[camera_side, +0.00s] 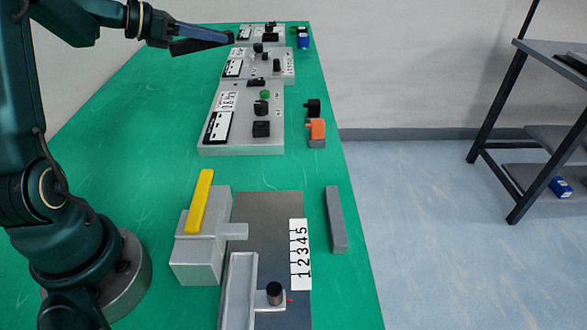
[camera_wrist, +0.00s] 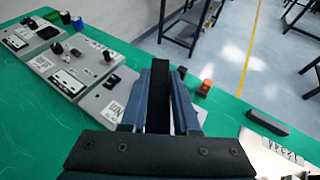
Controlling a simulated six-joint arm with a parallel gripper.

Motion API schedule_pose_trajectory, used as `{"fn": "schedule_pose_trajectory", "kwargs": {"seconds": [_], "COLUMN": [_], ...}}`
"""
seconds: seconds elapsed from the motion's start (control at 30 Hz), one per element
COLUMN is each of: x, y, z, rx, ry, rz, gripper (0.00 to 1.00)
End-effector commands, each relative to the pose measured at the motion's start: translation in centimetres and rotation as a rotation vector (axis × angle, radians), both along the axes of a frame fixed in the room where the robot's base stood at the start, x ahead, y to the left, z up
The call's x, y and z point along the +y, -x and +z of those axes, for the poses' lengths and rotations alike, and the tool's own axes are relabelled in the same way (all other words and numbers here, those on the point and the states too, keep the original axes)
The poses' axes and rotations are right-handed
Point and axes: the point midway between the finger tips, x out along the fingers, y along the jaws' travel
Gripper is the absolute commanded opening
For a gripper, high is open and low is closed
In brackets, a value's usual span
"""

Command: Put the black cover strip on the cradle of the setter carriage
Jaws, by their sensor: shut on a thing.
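My gripper (camera_side: 222,40) is held up over the far part of the green table in the side view. In the wrist view its two blue-grey fingers (camera_wrist: 165,100) are shut on the black cover strip (camera_wrist: 158,85), which sticks up between them. Near the front stands a grey block (camera_side: 198,262) with a yellow strip (camera_side: 200,203) on top. Beside it is a dark plate (camera_side: 265,208) with a light rail (camera_side: 238,290), a black-knobbed slider (camera_side: 274,294) and a number scale. I cannot tell which part is the cradle.
Several grey control panels (camera_side: 215,143) with knobs line the table's far half, below and beyond my gripper. An orange switch (camera_side: 316,129) and a loose grey bar (camera_side: 335,220) are near the right edge. Green table left of the panels is clear. A shelf (camera_side: 548,135) stands apart at right.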

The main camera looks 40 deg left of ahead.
Motion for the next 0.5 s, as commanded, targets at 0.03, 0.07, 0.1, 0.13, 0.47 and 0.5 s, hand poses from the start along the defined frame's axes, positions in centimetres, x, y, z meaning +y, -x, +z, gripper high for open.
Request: {"fn": "schedule_pose_trajectory", "kwargs": {"seconds": [0.03,0.07,0.1,0.13,0.47,0.5], "x": [2.6,4.1,6.0,7.5,17.3,17.7], "y": [-0.7,-1.0,-1.4,-1.6,-1.4,-1.3], "z": [-0.5,-0.7,-1.2,-1.7,-8.7,-9.4], "rx": [0.001,0.001,0.003,0.003,0.008,0.008], "ry": [0.003,0.003,0.005,0.005,0.004,0.004], "rz": [0.082,0.132,0.199,0.247,0.613,0.632], "gripper": [0.00,0.00,0.00,0.00,0.00,0.00]}}
